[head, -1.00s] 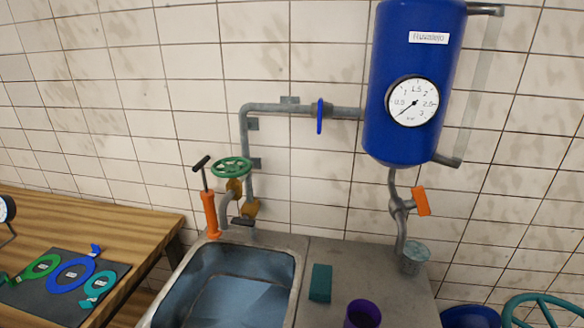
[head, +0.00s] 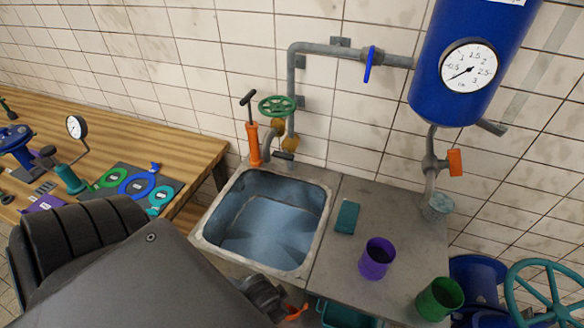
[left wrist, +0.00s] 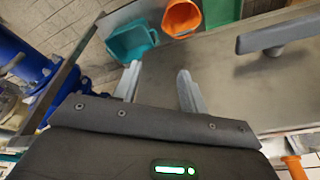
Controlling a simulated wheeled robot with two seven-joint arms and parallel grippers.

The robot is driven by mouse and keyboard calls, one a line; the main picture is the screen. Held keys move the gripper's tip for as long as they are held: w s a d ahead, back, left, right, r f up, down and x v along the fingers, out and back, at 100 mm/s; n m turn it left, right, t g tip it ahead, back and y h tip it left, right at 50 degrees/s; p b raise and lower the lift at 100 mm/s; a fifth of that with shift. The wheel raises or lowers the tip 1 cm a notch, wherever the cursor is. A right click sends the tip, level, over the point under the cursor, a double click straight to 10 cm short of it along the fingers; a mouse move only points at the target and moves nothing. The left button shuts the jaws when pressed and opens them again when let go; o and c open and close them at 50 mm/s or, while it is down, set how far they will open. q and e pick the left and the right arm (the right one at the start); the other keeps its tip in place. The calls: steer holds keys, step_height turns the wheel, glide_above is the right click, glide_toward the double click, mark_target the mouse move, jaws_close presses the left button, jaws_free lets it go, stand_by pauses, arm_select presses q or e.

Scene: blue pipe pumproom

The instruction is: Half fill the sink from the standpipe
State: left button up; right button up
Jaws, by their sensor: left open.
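The steel sink (head: 209,232) has a bluish inside; I cannot tell how much water it holds. Behind it stands the grey standpipe (head: 291,75), with a green handwheel (head: 277,106) above a brass-coloured valve body (head: 278,125). Its bent spout (head: 268,145) comes down at the sink's back edge. A small dark lever (head: 284,156) is beside it. A blue valve handle (head: 368,64) sits on the upper pipe. My left arm reaches in front of the sink; its fingertips are hidden in the head view. In the left wrist view my left gripper (left wrist: 157,80) is open and empty. My right gripper is out of view.
An orange hand pump (head: 254,143) stands at the sink's back left corner. A teal block (head: 347,217), a purple cup (head: 376,262) and a green cup (head: 440,298) are on the counter. A teal bin (left wrist: 130,40) and an orange container (left wrist: 181,17) lie ahead of the fingers.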

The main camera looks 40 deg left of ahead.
arm_select(q)
step_height(320, 180, up, 13)
steer(key=w+m+t+p, duration=0.1)
steer(key=w+m+p, duration=0.1)
steer(key=w, duration=0.1)
steer(key=w+a+r+m+t, duration=0.1)
steer(key=w+r+m+t, duration=0.3)
steer(key=w+r+m, duration=0.6)
steer(key=m+t+y, duration=0.5)
steer(key=m+t, duration=0.1)
steer(key=m, duration=2)
glide_toward(290, 110)
steer(key=b+x, duration=0.7)
steer(key=x, duration=0.3)
steer(key=shift+w+a+f+b, duration=0.1)
steer(key=shift+w+f+b, duration=0.15)
steer(key=shift+b, duration=0.1)
steer(key=shift+w+a, duration=0.15)
steer(key=shift+w, duration=0.35)
